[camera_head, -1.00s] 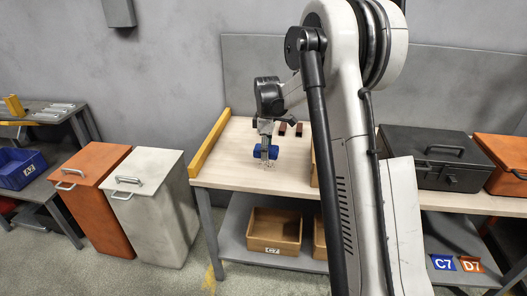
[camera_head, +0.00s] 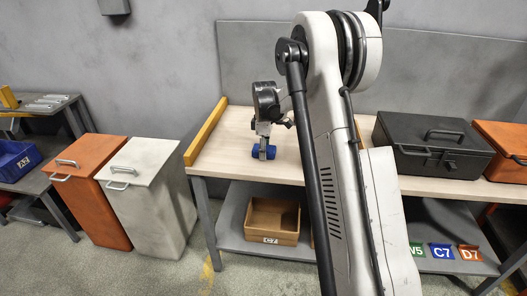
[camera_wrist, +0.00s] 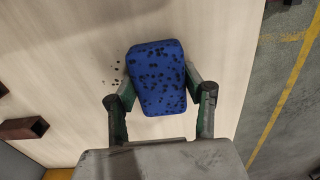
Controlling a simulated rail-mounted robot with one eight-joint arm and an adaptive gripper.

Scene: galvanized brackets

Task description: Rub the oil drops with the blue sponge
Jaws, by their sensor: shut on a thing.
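The blue sponge (camera_wrist: 158,78) is held by my gripper (camera_wrist: 160,84), with one finger on each side of it. Many dark spots cover its visible face. In the head view the sponge (camera_head: 263,152) is low at the light wooden tabletop, near the front edge; whether it touches the surface is hard to tell. A few small dark oil drops (camera_wrist: 116,70) show on the tabletop just left of the sponge in the wrist view. Any drops under the sponge are hidden, and none are clear in the head view.
A yellow rail (camera_head: 206,130) edges the table's left side. A dark brown block (camera_wrist: 22,128) lies at the left in the wrist view. A black toolbox (camera_head: 432,146) stands right of my arm. A wooden bin (camera_head: 272,220) sits on the lower shelf.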

